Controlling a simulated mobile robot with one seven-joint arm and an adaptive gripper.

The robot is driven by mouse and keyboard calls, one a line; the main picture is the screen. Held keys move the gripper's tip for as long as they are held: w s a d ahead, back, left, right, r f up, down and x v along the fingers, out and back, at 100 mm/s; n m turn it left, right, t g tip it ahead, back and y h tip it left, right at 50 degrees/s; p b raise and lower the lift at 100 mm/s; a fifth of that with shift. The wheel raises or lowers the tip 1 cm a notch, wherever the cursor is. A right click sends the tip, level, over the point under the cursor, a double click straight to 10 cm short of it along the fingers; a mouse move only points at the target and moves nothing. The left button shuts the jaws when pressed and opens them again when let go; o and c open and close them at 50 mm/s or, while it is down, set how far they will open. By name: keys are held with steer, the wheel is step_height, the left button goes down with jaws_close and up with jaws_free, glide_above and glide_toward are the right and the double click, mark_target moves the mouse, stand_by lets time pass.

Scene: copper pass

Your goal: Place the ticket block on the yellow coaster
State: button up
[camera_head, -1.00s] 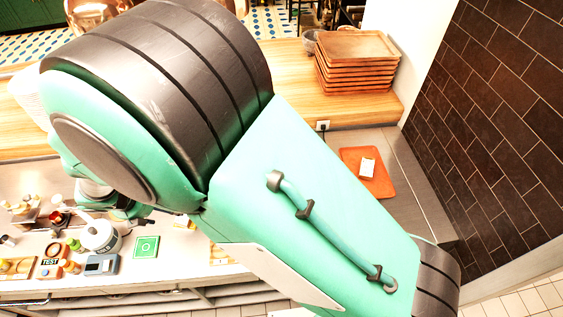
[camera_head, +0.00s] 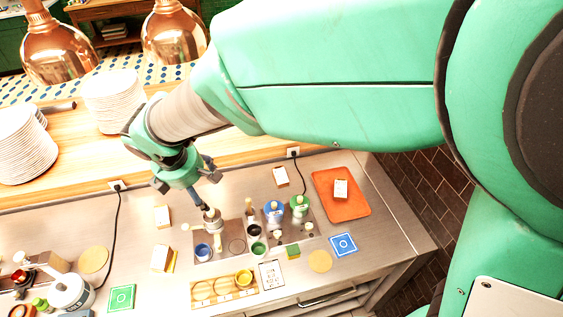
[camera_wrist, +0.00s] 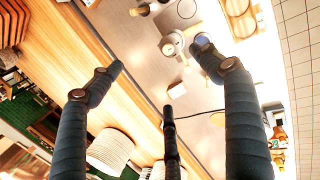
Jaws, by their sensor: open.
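In the head view several pale card-like blocks lie on the steel counter; I cannot tell which is the ticket block. One pale block (camera_head: 161,257) stands against or on a yellow edge (camera_head: 171,263), perhaps the yellow coaster, mostly hidden. Another block (camera_head: 162,215) stands behind it, and one (camera_head: 281,177) lies further right. A white-topped block (camera_head: 340,188) is on the orange tray. My gripper (camera_head: 187,182) is open and empty above the counter's back, near a metal-topped pot (camera_head: 212,218). The wrist view shows its fingers spread (camera_wrist: 158,62), with a pale block (camera_wrist: 177,90) below.
A green coaster (camera_head: 121,298), a blue coaster (camera_head: 344,245) and round tan mats (camera_head: 93,260) (camera_head: 320,261) lie on the counter. The orange tray (camera_head: 352,207) is at the right. Plate stacks (camera_head: 112,100) stand on the wooden shelf; copper lamps (camera_head: 58,52) hang above.

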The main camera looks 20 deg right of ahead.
steer(key=s+d+r+m, duration=0.4)
steer(key=d+m, duration=0.1)
steer(key=d, duration=0.3)
steer(key=s+d+r+m+t+y, duration=0.1)
steer(key=s+d+r+m, duration=0.3)
steer(key=d, duration=0.4)
steer(key=s+d+r+m, duration=0.4)
steer(key=d+m, duration=0.1)
steer(key=d, duration=0.2)
steer(key=s+d+m+t, duration=0.1)
steer(key=s+d+m, duration=0.4)
steer(key=s, duration=0.3)
steer(key=shift+s+d+r+m, duration=0.25)
steer(key=shift+r+m, duration=0.1)
steer(key=shift+m, duration=0.05)
step_height(320, 180, down, 8)
steer(key=b, duration=0.8)
